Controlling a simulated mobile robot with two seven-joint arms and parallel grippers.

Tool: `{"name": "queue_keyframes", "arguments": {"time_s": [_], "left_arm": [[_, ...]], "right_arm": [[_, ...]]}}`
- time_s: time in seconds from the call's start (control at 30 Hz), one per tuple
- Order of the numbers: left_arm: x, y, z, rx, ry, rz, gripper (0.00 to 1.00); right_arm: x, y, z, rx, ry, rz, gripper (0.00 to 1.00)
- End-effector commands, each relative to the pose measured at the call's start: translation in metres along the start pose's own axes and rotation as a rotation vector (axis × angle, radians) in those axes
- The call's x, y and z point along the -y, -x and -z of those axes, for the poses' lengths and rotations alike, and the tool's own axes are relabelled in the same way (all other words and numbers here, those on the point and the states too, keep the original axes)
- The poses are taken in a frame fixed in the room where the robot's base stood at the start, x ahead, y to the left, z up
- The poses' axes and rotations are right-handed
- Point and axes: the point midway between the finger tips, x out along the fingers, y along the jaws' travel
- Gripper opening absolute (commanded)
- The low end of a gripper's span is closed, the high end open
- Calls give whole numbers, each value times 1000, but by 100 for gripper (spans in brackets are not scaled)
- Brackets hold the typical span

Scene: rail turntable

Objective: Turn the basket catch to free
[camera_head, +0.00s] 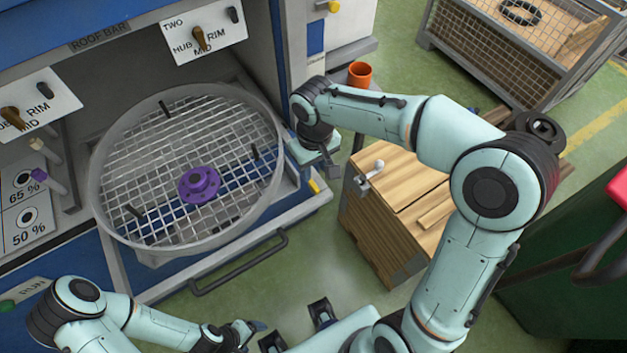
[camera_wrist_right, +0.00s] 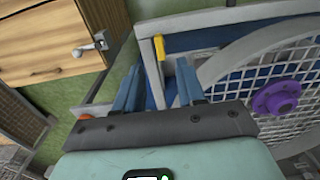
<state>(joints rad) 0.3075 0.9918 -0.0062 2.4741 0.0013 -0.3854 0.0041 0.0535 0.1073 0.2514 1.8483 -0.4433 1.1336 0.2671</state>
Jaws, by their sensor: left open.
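The basket catch appears as a small yellow tab (camera_head: 314,186) at the right edge of the blue machine, beside the round mesh basket (camera_head: 130,232). It also shows in the right wrist view (camera_wrist_right: 160,47), ahead of and between the fingers. My right gripper (camera_head: 318,158) points down just above the catch; in the wrist view its two blue fingers (camera_wrist_right: 158,82) are apart, with nothing visibly held. Whether they touch the catch cannot be told. A purple hub (camera_head: 199,185) sits in the basket. My left gripper (camera_head: 252,330) is open, low at the bottom, away from the machine.
A wooden cabinet (camera_head: 400,200) with a metal handle stands right of the machine, under my right arm. An orange cup (camera_head: 360,74) stands behind that arm. A dark rail handle (camera_head: 240,265) juts out at the front. Labelled dial plates (camera_head: 205,30) are on the machine.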

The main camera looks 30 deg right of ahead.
Motion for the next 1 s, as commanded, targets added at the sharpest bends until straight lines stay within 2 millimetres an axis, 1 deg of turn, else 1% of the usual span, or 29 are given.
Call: {"name": "queue_keyframes", "arguments": {"time_s": [0.03, 0.1, 0.2, 0.33, 0.5, 0.8, 0.87, 0.9, 0.93, 1.0], "left_arm": [[1, -3, 0, 1, 0, 0, 78], [2, -4, -1, 1, 0, 1, 78], [3, -6, -1, 2, 1, 1, 78], [3, -8, -1, 3, 1, 1, 78], [4, -9, -2, 3, 1, 1, 78], [4, -9, -2, 3, 1, 1, 78], [4, -9, -2, 3, 1, 1, 78], [4, -9, -2, 3, 1, 1, 78], [4, -9, -2, 3, 1, 1, 78], [4, -9, -2, 3, 1, 1, 78]], "right_arm": [[0, -14, -1, 6, 0, 0, 39], [0, -29, -1, 6, -1, 1, 39], [0, -47, -1, 5, 0, 1, 39], [0, -65, 0, 3, -1, 0, 39], [0, -76, 0, 1, -2, 1, 39], [0, -77, 0, -1, -1, 1, 39], [0, -77, 0, 0, -1, 1, 20], [0, -77, 0, 0, -1, 1, 7], [0, -77, 0, 0, -1, 1, 0], [0, -77, 0, 0, -1, 1, 0]]}}
